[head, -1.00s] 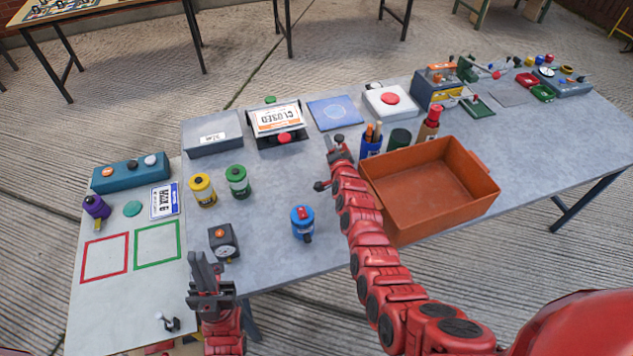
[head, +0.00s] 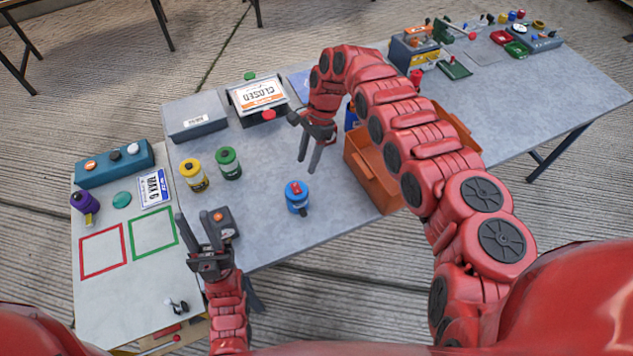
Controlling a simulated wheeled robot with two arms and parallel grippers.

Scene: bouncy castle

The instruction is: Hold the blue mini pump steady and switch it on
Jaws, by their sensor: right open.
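The blue mini pump (head: 297,200) is a small upright blue cylinder with a red switch on top, standing on the grey table near its front edge. My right gripper (head: 307,165) is open and empty, pointing down above the table just behind the pump and apart from it. My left gripper (head: 193,215) is open and empty near the front edge, left of the pump, in front of a dark box (head: 222,221) with an orange button. Whether it touches that box I cannot tell.
Yellow (head: 193,177) and green (head: 228,163) cylinders stand left of the pump. An orange bin (head: 368,176) is to the right, partly hidden by my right arm. A grey box (head: 194,118) and a CLOSED sign (head: 258,96) stand behind. The tabletop around the pump is clear.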

